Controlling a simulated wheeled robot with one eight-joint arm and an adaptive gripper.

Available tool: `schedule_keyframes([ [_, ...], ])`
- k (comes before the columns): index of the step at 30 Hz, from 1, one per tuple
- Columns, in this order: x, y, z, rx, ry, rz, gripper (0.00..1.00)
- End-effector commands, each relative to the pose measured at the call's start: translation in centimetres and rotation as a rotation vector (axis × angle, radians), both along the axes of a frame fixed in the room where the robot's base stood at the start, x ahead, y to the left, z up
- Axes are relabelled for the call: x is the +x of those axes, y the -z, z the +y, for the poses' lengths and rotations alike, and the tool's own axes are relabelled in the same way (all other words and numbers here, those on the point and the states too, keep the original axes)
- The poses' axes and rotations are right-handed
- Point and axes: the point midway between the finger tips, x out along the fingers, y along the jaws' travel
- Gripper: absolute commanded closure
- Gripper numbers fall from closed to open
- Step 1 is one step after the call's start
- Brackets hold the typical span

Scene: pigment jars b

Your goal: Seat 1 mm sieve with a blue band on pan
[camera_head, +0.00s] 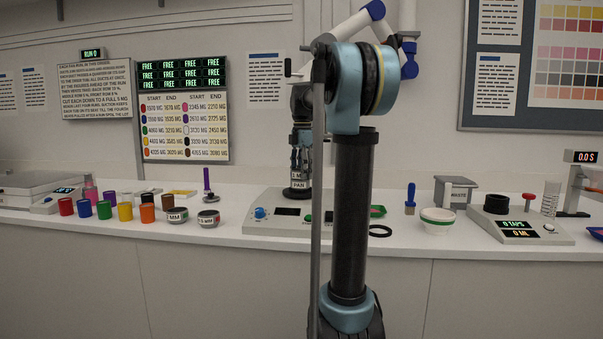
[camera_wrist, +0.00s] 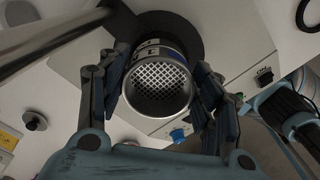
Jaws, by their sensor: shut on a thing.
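The sieve (camera_head: 300,155), its label partly readable as "1 M", stands directly above the pan (camera_head: 300,184), labelled PAN, in the head view. The two look in line and touching, but I cannot tell if the sieve is fully seated. The pan is on a dark round plate on the grey machine (camera_head: 262,226). In the wrist view the sieve (camera_wrist: 158,82) shows its open top and wire mesh, with some blue below its rim. My gripper (camera_wrist: 161,88) is shut on the sieve, one finger on each side; it also shows in the head view (camera_head: 301,138).
Two other sieves (camera_head: 177,216) (camera_head: 208,220) and several coloured jars (camera_head: 104,210) stand to the left. A black ring (camera_head: 380,231), a blue brush (camera_head: 410,200) and a white bowl (camera_head: 437,221) are to the right. My arm hides part of the machine.

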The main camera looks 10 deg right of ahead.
Motion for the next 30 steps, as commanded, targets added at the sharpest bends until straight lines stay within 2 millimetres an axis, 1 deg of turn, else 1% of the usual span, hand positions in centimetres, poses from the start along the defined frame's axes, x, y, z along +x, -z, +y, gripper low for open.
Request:
schedule_keyframes([
  [3,0.0,0.2,0.0,0.000,0.000,0.000,0.67],
  [4,0.0,0.3,0.0,0.000,0.000,0.000,0.39],
  [5,0.0,0.2,0.0,0.000,0.000,0.000,0.32],
  [6,0.0,0.2,0.0,0.000,0.000,0.000,0.23],
  [7,0.0,0.2,0.0,0.000,0.000,0.000,0.18],
  [20,0.0,0.0,0.0,0.000,0.000,0.000,0.18],
  [23,0.0,-0.8,0.0,0.000,0.000,0.000,0.18],
  [26,0.0,-2.2,0.0,0.000,0.000,0.000,0.18],
  [30,0.1,-4.9,0.0,0.000,0.000,0.000,0.18],
])
